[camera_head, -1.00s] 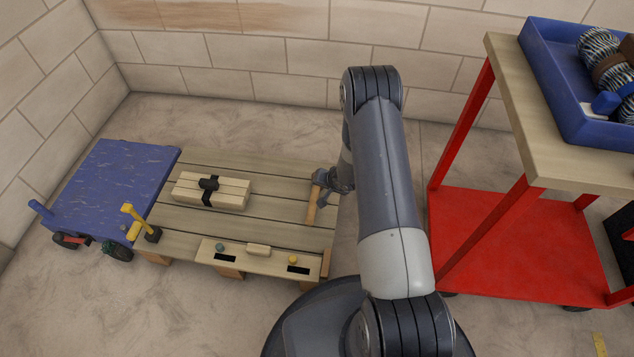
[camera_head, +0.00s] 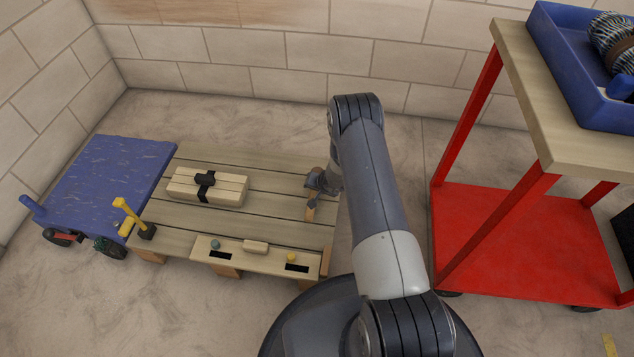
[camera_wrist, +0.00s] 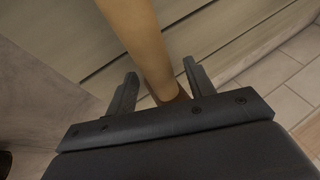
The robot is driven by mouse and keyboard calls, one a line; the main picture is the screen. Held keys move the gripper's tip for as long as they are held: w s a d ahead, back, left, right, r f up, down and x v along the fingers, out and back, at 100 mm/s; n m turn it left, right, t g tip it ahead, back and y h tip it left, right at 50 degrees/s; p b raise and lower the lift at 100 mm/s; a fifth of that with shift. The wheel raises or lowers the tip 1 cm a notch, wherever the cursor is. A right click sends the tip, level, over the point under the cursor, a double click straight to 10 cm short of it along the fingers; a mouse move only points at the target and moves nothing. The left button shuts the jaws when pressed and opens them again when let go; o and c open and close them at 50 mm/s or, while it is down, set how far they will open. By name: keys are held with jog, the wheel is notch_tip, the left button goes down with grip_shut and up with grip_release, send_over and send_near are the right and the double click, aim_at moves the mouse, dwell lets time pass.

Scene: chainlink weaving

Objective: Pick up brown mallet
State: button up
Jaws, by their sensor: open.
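The brown mallet's wooden handle (camera_head: 310,211) shows at the right end of the pallet in the head view, partly hidden by my gripper (camera_head: 315,190). In the wrist view the light brown handle (camera_wrist: 145,45) runs from the top edge down between the two dark fingers of my gripper (camera_wrist: 158,85). The fingers are apart, one on each side of the handle, with a visible gap on the left. The right finger is close to it; I cannot tell whether it touches. The mallet's head is not clear in either view.
A blue cart (camera_head: 105,180) stands left. A red-legged trolley (camera_head: 530,245) with a blue tray (camera_head: 575,85) stands right.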

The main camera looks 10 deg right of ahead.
jog(key=shift+c, duration=0.2)
jog(key=shift+w, duration=0.1)
grip_shut()
